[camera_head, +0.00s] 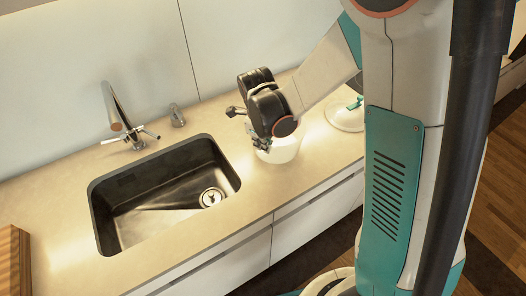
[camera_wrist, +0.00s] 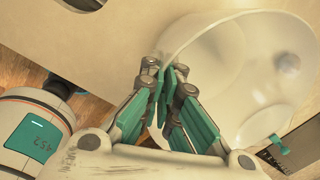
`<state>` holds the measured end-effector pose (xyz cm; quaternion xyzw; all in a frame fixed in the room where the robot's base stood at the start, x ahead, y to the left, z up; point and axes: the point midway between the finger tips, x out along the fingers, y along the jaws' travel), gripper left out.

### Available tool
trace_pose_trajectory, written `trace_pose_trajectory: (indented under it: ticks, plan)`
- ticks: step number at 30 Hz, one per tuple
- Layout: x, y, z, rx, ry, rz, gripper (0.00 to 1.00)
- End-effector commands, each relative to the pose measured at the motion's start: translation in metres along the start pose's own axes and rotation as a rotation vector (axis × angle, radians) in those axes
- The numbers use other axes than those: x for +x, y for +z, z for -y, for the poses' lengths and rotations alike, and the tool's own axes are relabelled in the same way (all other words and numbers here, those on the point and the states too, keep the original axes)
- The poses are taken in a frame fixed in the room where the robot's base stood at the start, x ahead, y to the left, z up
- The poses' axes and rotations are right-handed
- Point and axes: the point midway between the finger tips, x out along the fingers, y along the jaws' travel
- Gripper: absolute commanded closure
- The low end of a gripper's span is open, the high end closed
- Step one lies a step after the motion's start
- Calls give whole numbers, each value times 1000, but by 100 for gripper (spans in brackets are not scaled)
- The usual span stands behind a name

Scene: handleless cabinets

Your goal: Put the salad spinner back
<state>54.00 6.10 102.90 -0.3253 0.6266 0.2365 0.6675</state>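A white, translucent round bowl (camera_head: 284,151), which looks like the salad spinner's bowl, stands on the counter to the right of the sink. My gripper (camera_head: 262,146) is at its near-left side, pointing down. In the wrist view the bowl (camera_wrist: 255,75) fills the upper right. My gripper's teal fingers (camera_wrist: 167,76) are close together at its rim and appear to pinch the wall, though the contact is partly hidden. A white round piece with a teal part (camera_head: 345,118), perhaps the lid, lies farther right on the counter, partly hidden by my arm.
A sink (camera_head: 165,195) with a faucet (camera_head: 122,118) is left of the bowl. A small dispenser (camera_head: 176,115) stands behind the sink. A wooden block (camera_head: 14,262) is at the far left. White handleless cabinet fronts (camera_head: 300,232) run below the counter; pale panels (camera_head: 100,50) stand behind.

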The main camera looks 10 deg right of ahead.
Motion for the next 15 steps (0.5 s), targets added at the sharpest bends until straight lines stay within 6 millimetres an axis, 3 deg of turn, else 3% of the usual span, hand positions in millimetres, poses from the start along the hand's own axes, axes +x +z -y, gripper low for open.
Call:
trace_pose_trajectory:
  ticks: [7,15]
  plan:
    - [32,0,-4,0,0,0,100]
    - [35,0,-5,0,0,0,100]
